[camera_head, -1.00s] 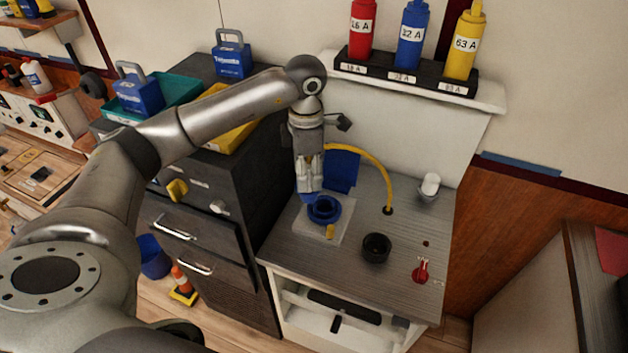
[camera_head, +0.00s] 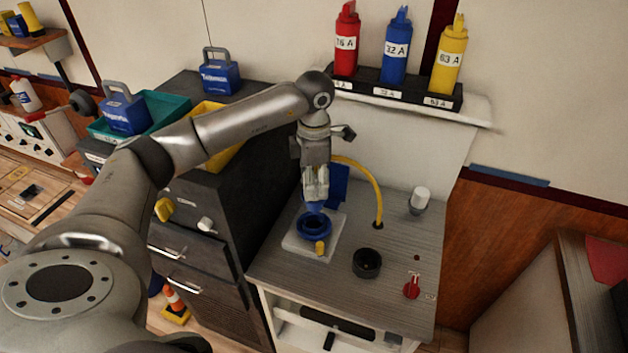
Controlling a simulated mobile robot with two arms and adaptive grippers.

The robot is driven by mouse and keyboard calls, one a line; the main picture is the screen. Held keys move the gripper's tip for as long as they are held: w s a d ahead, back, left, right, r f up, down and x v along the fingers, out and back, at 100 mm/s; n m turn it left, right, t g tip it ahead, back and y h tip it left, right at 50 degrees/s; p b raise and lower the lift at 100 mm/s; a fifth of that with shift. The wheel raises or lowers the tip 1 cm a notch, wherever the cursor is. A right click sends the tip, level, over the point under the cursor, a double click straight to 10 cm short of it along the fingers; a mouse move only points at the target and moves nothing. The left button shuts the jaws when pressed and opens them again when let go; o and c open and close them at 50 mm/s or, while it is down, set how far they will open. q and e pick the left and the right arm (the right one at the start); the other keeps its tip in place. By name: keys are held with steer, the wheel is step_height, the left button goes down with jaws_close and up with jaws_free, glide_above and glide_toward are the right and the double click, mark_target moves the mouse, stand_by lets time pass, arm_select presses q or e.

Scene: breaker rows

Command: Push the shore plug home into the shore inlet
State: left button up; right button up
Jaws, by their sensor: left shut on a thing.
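The shore inlet (camera_head: 314,229) is a round blue socket on a pale square plate on the grey counter, with a yellow tab at its front. Its blue lid stands open behind it. My left gripper (camera_head: 316,199) points down just above the inlet and is shut on the blue shore plug (camera_head: 314,208). Only a small part of the plug shows below the fingers, at the inlet's back rim. I cannot tell how deep it sits. A yellow cable (camera_head: 379,190) arches from behind the gripper to a hole in the counter. My right gripper is out of view.
A black round socket (camera_head: 366,262), a red switch (camera_head: 412,287) and a white-topped cylinder (camera_head: 420,199) are on the counter right of the inlet. A dark drawer cabinet (camera_head: 245,200) stands left. Labelled bottles (camera_head: 397,45) sit on the shelf above.

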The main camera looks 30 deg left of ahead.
mark_target(314, 204)
arm_select(q)
steer(key=shift+f+b, duration=1.7)
steer(key=shift+f, duration=0.8)
steer(key=shift+b, duration=0.4)
steer(key=shift+f+b, duration=0.5)
steer(key=shift+b, duration=0.05)
steer(key=shift+s+d+f+b, duration=0.15)
steer(key=shift+f+b, duration=0.25)
steer(key=shift+f, duration=0.05)
